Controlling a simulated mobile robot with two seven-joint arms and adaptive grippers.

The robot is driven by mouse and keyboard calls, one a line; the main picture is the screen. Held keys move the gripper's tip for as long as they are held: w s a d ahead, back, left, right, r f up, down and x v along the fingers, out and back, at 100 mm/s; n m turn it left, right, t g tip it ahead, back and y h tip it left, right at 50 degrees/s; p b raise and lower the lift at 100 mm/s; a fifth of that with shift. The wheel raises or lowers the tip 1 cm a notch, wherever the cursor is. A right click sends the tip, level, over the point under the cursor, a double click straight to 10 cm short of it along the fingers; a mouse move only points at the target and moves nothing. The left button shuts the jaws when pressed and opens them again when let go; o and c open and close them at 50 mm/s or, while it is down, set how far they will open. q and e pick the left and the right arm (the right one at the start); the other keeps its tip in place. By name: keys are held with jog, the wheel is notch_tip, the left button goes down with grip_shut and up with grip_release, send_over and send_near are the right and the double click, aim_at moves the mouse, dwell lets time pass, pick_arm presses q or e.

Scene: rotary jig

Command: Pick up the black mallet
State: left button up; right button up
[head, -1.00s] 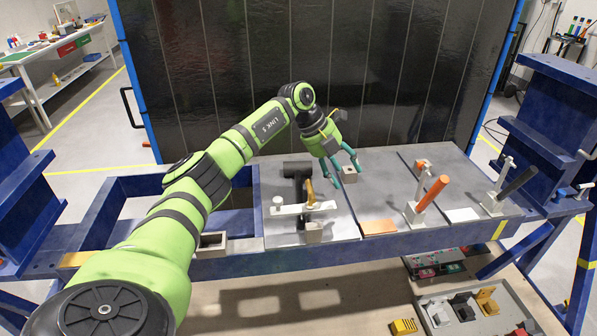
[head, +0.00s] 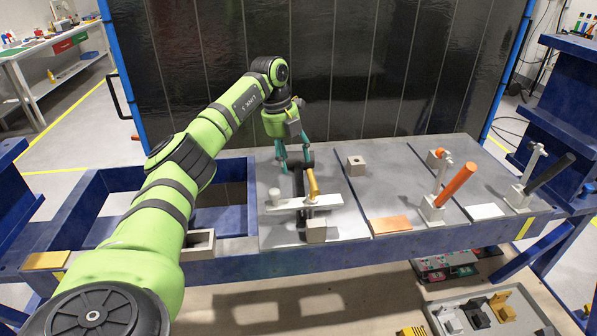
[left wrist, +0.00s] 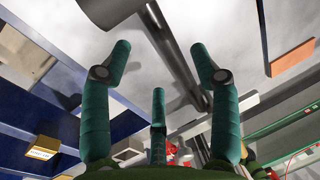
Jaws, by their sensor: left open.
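The black mallet (head: 298,184) lies on the grey fixture plate, its handle running toward the front beside a yellow-handled clamp. My left gripper (head: 292,156) is over the mallet's head end and partly hides the head in the head view. In the left wrist view the mallet's dark head (left wrist: 104,10) is at the top edge, and its handle slants down to the right. The teal fingers of my left gripper (left wrist: 161,60) are spread open and empty, with the handle beyond them. I cannot tell how high they are above it. My right gripper is not in view.
The yellow-handled clamp (head: 313,186) and its white bar (head: 328,201) stand close to the mallet. An orange-handled clamp (head: 455,186) and a black-handled clamp (head: 548,172) stand to the right. A small grey block (head: 356,165) sits on the middle plate.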

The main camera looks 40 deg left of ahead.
aim_at(296, 173)
pick_arm(q)
jog(key=f, duration=0.1)
jog(key=f+p, duration=0.1)
jog(key=f, duration=0.1)
jog(key=d+f+p, duration=0.1)
jog(key=shift+w+f, duration=0.2)
jog(key=shift+w, duration=0.1)
jog(key=shift+f, duration=0.3)
jog(key=shift+c, duration=1.2)
jog(key=shift+w+r, duration=0.1)
grip_shut()
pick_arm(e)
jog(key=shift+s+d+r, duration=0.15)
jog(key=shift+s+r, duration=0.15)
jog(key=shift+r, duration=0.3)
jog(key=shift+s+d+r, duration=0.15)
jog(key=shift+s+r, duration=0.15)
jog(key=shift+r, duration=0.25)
